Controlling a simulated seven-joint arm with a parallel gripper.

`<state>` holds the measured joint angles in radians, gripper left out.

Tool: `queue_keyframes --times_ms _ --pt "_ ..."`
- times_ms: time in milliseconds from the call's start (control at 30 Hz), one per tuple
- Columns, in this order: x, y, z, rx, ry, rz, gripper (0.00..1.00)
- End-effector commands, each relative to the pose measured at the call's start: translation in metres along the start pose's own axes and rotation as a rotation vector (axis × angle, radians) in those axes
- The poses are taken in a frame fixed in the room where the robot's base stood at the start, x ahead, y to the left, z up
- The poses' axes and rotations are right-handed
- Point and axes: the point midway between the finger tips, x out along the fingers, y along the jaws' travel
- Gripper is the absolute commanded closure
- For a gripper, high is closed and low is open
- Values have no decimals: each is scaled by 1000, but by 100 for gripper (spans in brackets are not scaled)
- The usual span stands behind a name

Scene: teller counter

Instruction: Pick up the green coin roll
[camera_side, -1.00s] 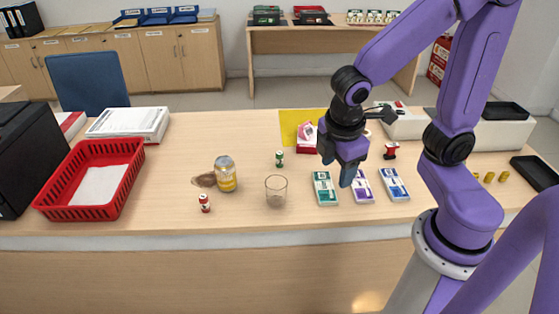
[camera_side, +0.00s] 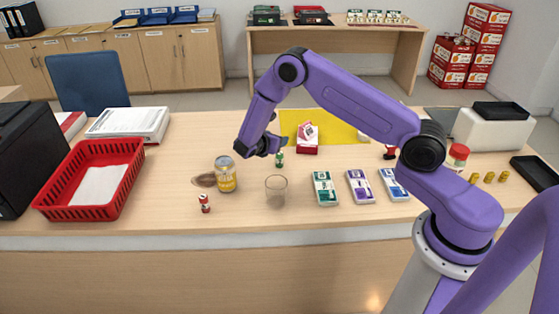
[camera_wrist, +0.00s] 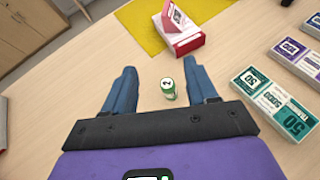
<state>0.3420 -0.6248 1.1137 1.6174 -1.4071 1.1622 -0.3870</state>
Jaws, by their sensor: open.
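The green coin roll (camera_side: 280,159) stands upright on the counter, a small green cylinder with a white label. My gripper (camera_side: 262,150) is open and empty, just left of and above the roll in the side view. Its spread fingers (camera_wrist: 162,82) show in the wrist view. They do not appear to touch the roll.
A glass (camera_side: 276,192) and a yellow can (camera_side: 225,174) stand close to the roll. A red-and-white box (camera_side: 307,138) lies behind it by a yellow mat (camera_side: 340,131). Banknote bundles (camera_side: 325,188) lie to the right, a red-capped roll (camera_side: 204,203) front left. A red tray (camera_side: 128,192) sits farther left.

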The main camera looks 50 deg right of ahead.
Motion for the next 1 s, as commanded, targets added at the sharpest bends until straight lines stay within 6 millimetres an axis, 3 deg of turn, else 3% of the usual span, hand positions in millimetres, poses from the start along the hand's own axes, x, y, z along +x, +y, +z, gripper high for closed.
queue_keyframes --times_ms 133,267,600,933,1000 --pt "22 2 -8 -55 -38 6 43" --pt "30 2 -15 -70 -47 9 43" --pt "48 0 -55 -68 -46 9 43" --pt "57 -2 -74 -68 -45 9 43" --pt "69 -2 -73 -64 -45 4 43"
